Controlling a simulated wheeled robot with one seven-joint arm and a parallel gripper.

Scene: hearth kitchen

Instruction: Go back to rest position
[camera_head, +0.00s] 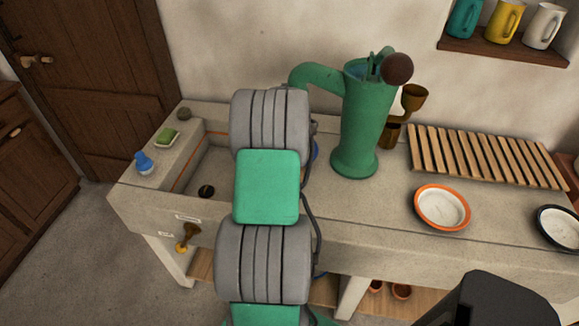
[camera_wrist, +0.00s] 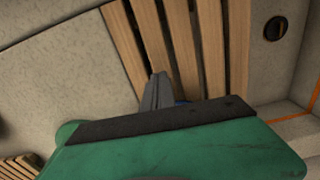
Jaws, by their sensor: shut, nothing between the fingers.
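My gripper (camera_wrist: 157,92) shows in the wrist view as narrow grey fingers beyond a dark band and a green housing. The fingers are together with nothing seen between them. They point toward pale wooden slats (camera_wrist: 210,40); I cannot tell how far above the slats they are. A bit of blue shows right beside the fingers, mostly hidden. In the head view my grey and green arm stands in front of the stone sink (camera_head: 215,165), and the gripper is hidden.
A slatted rack (camera_head: 480,157), an orange-rimmed dish (camera_head: 442,208) and a dark-rimmed dish (camera_head: 560,226) are on the right. A blue bottle (camera_head: 144,163) and green soap (camera_head: 167,136) sit on the left ledge.

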